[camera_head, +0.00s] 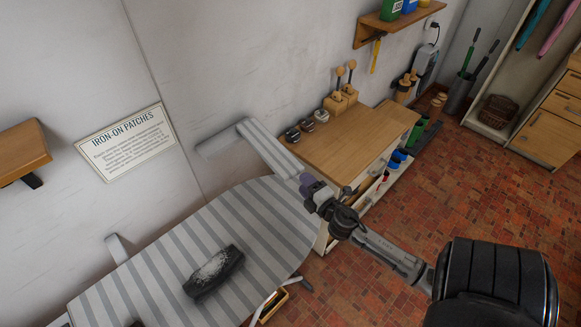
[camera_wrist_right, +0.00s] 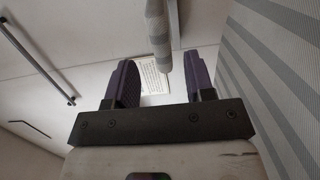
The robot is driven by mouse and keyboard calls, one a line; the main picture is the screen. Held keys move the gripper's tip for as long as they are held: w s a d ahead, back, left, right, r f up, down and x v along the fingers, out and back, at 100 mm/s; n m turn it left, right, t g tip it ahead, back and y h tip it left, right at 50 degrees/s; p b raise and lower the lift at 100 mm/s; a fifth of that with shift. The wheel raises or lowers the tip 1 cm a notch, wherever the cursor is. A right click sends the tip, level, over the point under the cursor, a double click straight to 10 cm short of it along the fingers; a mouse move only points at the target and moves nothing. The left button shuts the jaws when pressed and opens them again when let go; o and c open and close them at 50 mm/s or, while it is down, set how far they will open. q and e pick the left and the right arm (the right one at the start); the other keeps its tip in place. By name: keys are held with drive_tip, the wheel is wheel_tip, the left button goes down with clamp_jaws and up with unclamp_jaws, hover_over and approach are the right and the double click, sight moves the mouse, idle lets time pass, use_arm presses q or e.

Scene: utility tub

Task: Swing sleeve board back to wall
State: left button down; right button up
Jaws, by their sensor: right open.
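The sleeve board (camera_head: 268,148) is a narrow grey-and-white striped board. It sticks out from the wall side above the far end of the wide striped ironing board (camera_head: 165,268). My right gripper (camera_head: 306,184) is at the near end of the sleeve board. In the right wrist view its two purple fingers (camera_wrist_right: 160,85) are apart. A narrow pale piece, apparently the sleeve board's edge (camera_wrist_right: 158,40), shows beyond and between them; whether they touch it I cannot tell. A wide striped surface fills the right of that view. My left gripper is not in view.
A dark block with a speckled top (camera_head: 213,272) lies on the ironing board. A wooden-topped cabinet (camera_head: 350,140) stands right beside the sleeve board. The patches sign (camera_head: 125,141) and a wooden shelf (camera_head: 22,150) are on the wall. Brick floor (camera_head: 445,180) is open at right.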

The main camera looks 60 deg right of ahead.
sight(290, 168)
drive_tip(key=x, duration=0.8)
drive_tip(key=shift+w, duration=0.15)
clamp_jaws()
idle(0.3)
